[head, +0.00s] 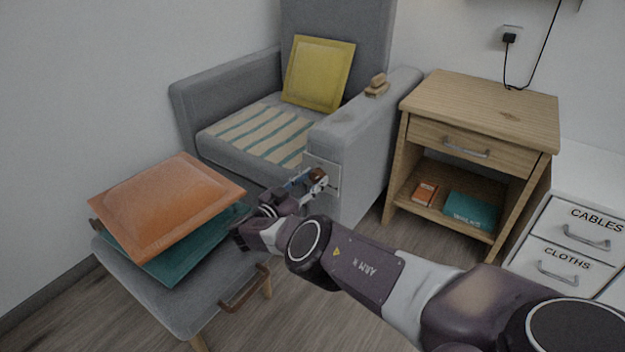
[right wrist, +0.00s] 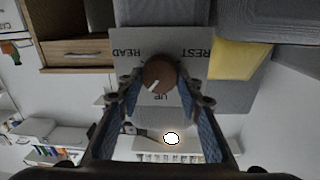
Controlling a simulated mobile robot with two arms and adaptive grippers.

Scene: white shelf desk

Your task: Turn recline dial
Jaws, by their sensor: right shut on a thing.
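The recline dial is a round brown knob (head: 318,174) on a pale plate (head: 334,178) at the front of the grey armchair's right arm. In the right wrist view the dial (right wrist: 160,72) sits on the plate (right wrist: 190,85), whose upside-down labels read READ, UP and REST. The dial's white mark points to the lower left there, just left of UP. My right gripper (head: 311,181) is at the dial, its blue-padded fingers on either side of it and shut on it, as the right wrist view (right wrist: 158,82) also shows. My left gripper is not in view.
The grey armchair (head: 350,140) holds a yellow cushion (head: 318,75) and a striped cloth. A grey footstool (head: 200,305) with orange and teal cushions stands front left. A wooden side table (head: 480,100) and white drawers (head: 570,235) stand right. Some floor shows between armchair and table.

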